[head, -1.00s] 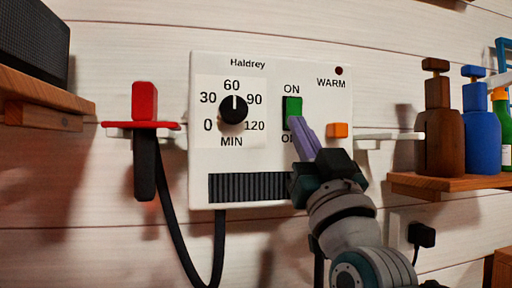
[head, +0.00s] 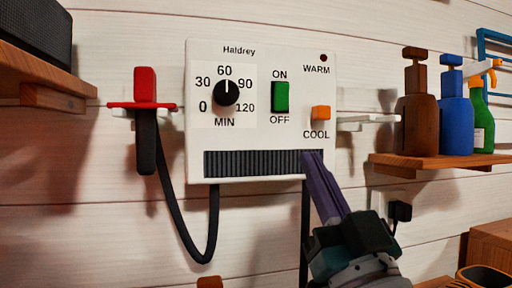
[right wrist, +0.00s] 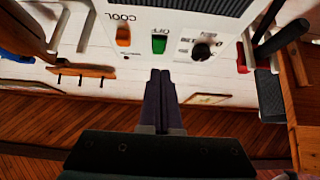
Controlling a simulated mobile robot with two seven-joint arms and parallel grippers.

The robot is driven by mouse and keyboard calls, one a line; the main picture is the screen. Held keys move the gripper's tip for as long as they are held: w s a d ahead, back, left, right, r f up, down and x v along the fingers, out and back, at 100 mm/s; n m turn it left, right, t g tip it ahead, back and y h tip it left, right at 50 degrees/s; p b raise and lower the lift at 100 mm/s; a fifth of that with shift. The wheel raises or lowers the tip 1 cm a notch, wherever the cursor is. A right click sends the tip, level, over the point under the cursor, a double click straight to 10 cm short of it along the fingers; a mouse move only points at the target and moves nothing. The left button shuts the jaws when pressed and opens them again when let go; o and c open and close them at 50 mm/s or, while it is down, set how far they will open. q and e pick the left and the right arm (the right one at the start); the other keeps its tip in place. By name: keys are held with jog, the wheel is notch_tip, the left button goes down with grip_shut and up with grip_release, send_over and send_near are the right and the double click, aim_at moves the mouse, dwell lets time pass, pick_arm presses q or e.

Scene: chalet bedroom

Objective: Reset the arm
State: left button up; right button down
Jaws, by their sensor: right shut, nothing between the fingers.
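My right gripper (head: 314,160) has purple fingers pressed together with nothing between them. In the head view its tips overlap the lower right of the white Haldrey control box (head: 261,127), by the end of the dark vent grille (head: 262,163). I cannot tell whether they touch it. The fingers also show in the right wrist view (right wrist: 161,88), pointing toward the box. The green ON/OFF switch (head: 280,97) is uncovered, above and left of the fingertips. The black timer knob (head: 226,92) points near 60. The orange WARM/COOL switch (head: 321,112) is by COOL. My left gripper is out of view.
A red-topped black handle (head: 145,88) hangs left of the box, its black cord (head: 180,225) looping below. A wooden shelf (head: 435,161) with brown, blue and green bottles is at right. Another shelf (head: 45,97) juts in at left. A plug (head: 400,211) sits at lower right.

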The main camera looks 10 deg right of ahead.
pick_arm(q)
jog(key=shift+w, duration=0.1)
pick_arm(e)
jog(key=shift+s+f, duration=0.1)
jog(key=shift+f, duration=0.1)
jog(key=s+d+r+n+g+p, duration=0.1)
jog(key=s+r+g+p, duration=0.1)
jog(key=s+g+p, duration=1.05)
jog(key=s+d+r+n+g+p, duration=0.1)
jog(key=s+d+r+g+p, duration=0.1)
jog(key=s+g+p, duration=1.1)
pick_arm(q)
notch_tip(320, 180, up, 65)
jog(key=p, duration=3.9)
jog(key=shift+p, duration=0.4)
pick_arm(e)
notch_tip(320, 180, up, 36)
jog(key=s+t, duration=0.1)
jog(key=t, duration=0.2)
jog(key=shift+s+a+h, duration=0.15)
jog(key=shift+h, duration=0.25)
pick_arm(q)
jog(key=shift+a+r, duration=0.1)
